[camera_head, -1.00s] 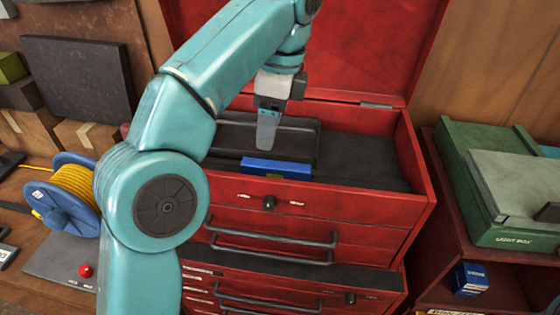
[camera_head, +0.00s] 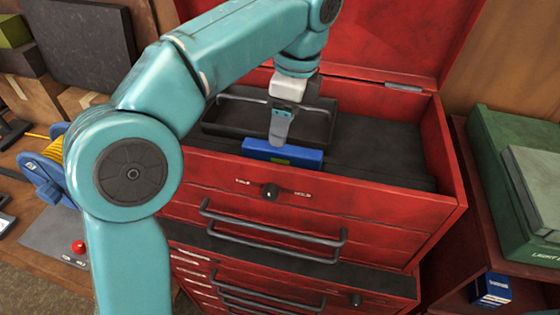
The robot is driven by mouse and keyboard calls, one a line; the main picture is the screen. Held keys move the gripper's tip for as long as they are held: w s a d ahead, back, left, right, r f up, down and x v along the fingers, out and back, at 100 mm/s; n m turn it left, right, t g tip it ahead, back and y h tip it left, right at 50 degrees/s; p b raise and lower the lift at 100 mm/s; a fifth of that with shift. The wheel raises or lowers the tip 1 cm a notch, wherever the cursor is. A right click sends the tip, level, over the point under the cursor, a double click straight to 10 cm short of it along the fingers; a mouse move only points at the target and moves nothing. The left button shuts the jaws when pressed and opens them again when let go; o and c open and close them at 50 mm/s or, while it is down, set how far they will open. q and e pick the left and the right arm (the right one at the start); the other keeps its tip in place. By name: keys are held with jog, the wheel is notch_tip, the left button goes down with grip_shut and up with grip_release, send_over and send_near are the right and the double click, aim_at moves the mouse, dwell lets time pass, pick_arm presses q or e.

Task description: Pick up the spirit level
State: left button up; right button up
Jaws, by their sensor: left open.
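The blue spirit level (camera_head: 283,153) lies in the open top of the red tool chest (camera_head: 225,184), close behind its front wall. A small yellow-green patch shows on its face. My left gripper (camera_head: 280,132) points down just above and behind the level's middle, its fingertips near the level's top edge. Whether the fingers touch it cannot be told. The gripper is open, though from this side its fingers overlap. My right gripper is not in view.
A dark tray with a handle (camera_head: 230,115) sits in the chest behind the gripper. The chest's raised lid (camera_head: 400,35) stands at the back. A green box (camera_head: 510,190) is at the right, and a cable reel (camera_head: 45,175) at the left.

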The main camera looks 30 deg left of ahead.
aim_at(282, 150)
pick_arm(q)
jog(key=shift+w+f, duration=0.1)
jog(key=shift+f, duration=0.75)
jog(key=shift+w+d+f, duration=0.1)
jog(key=shift+d+f, duration=0.3)
jog(key=shift+f, duration=0.15)
jog(key=f, duration=0.2)
jog(key=a+f, duration=0.1)
jog(key=f, duration=0.1)
jog(key=shift+a+f+b, duration=0.1)
jog(key=shift+f+b, duration=0.15)
jog(key=shift+b, duration=0.05)
jog(key=shift+f, duration=0.2)
jog(key=shift+s+r, duration=0.1)
jog(key=shift+s, duration=0.15)
jog(key=c, duration=0.9)
jog(key=shift+w, duration=0.15)
grip_shut()
